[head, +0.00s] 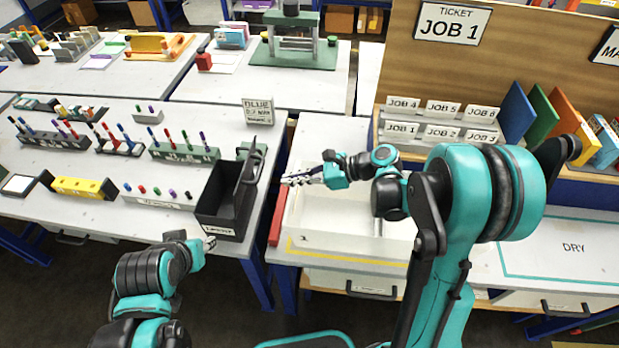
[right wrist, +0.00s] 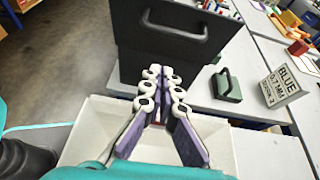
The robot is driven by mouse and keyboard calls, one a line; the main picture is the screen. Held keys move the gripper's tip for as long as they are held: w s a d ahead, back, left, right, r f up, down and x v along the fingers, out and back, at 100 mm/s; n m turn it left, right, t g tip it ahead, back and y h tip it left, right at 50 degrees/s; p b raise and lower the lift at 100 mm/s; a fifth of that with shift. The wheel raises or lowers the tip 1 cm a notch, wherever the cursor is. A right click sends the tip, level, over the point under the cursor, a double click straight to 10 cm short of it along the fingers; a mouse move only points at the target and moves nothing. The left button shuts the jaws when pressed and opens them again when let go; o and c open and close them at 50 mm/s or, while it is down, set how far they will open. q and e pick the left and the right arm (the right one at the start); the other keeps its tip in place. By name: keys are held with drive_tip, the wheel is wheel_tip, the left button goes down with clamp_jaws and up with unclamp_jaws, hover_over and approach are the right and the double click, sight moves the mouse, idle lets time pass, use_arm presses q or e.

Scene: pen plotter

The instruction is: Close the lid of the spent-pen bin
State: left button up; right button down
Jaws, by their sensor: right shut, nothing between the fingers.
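The spent-pen bin (head: 218,232) is a black open-topped box near the right front edge of the left table. Its black lid (head: 246,190) stands raised along the bin's right side, so the bin is open. The lid and its handle also fill the top of the right wrist view (right wrist: 160,45). My right gripper (head: 287,180) is to the right of the lid, apart from it in the head view. In the right wrist view its fingers (right wrist: 162,75) are together and empty, pointing toward the lid. My left gripper (head: 210,243) is low, just in front of the bin; its fingers are too small to judge.
A red bar (head: 278,215) lies along the left edge of the white tray (head: 320,240) below my right arm. A small green box with a handle (right wrist: 228,88) and a BLUE sign (head: 258,110) stand behind the bin. Pen racks (head: 185,152) stand to its left.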

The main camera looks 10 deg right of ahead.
drive_tip(key=a, duration=0.1)
drive_tip(key=w+a, duration=0.1)
drive_tip(key=a, duration=0.1)
drive_tip(key=a+r, duration=0.1)
drive_tip(key=shift+w+a, duration=0.25)
drive_tip(key=shift+a, duration=0.05)
drive_tip(key=shift+a+r+h+p, duration=0.35)
drive_tip(key=shift+r+h+p, duration=0.05)
drive_tip(key=shift+r+p, duration=0.1)
drive_tip(key=shift+w, duration=0.1)
